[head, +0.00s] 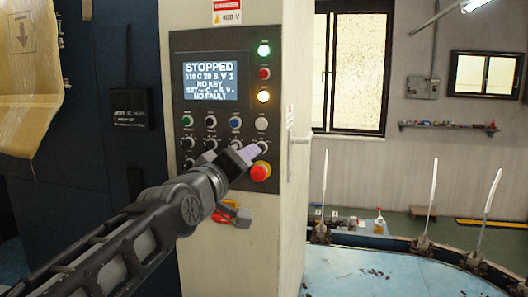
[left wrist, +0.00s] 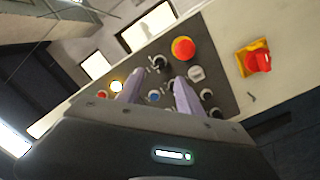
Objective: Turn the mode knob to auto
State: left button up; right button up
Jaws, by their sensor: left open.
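The control panel (head: 222,110) stands upright on a beige cabinet, with a lit screen (head: 210,81) reading STOPPED and NO KEY. A black knob with a pale grip (head: 262,146) sits above the red emergency button (head: 261,172); its label and pointer are too small to read. My left gripper (head: 250,152) is at this knob, its fingers partly hiding the panel. In the left wrist view, the fingers of my left gripper (left wrist: 160,77) are open, with the knob (left wrist: 159,63) just beyond and between the tips. I cannot tell whether they touch it. My right gripper is not in view.
The panel has several other knobs and buttons, including a blue one (head: 235,124) and a white one (head: 261,123). A red and yellow switch (left wrist: 257,60) is on the cabinet below. A blue round table (head: 375,272) with upright pale forms is at right.

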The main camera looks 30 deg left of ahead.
pick_arm(q)
jog(key=p+x, duration=0.3)
jog(key=x, duration=0.5)
dwell(0.4)
jog(key=shift+d, duration=0.1)
jog(key=shift+c, duration=0.5)
grip_shut()
